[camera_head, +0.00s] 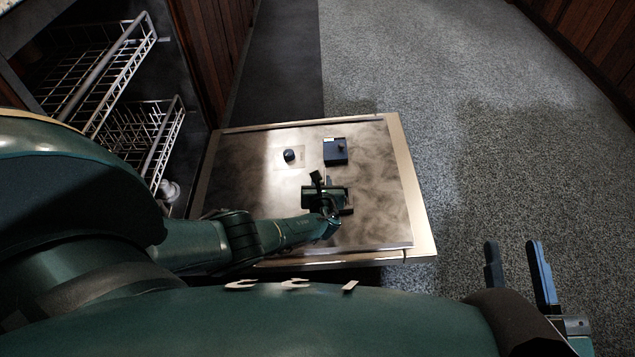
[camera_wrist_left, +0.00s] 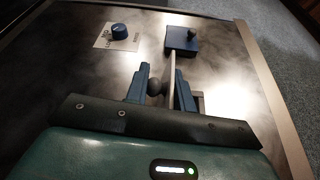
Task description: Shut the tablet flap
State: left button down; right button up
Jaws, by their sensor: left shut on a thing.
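The tablet compartment is a dark blue square box (camera_head: 335,151) on the inner face of the lowered door; it also shows in the wrist view (camera_wrist_left: 178,40). A thin pale strip (camera_wrist_left: 172,68), which looks like the tablet flap seen edge-on, runs from the box toward my left gripper (camera_wrist_left: 163,80). A dark round knob (camera_wrist_left: 155,88) sits by this strip, between the blue fingers. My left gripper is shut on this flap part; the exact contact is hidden. In the head view my left gripper (camera_head: 326,188) is just below the box. My right gripper (camera_head: 516,260) is open and empty over the carpet.
The dishwasher door (camera_head: 385,195) lies lowered and roughly flat. A blue dial (camera_head: 289,155) on a pale label is left of the box. Wire racks (camera_head: 140,130) stick out at the left. Carpet (camera_head: 480,120) to the right is clear.

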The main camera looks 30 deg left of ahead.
pick_arm(q)
jog(key=shift+s+f, duration=0.15)
jog(key=shift+a, duration=0.1)
dwell(0.3)
jog(key=c, duration=1.3)
grip_release()
jog(key=shift+d, duration=0.2)
jog(key=shift+r, duration=0.2)
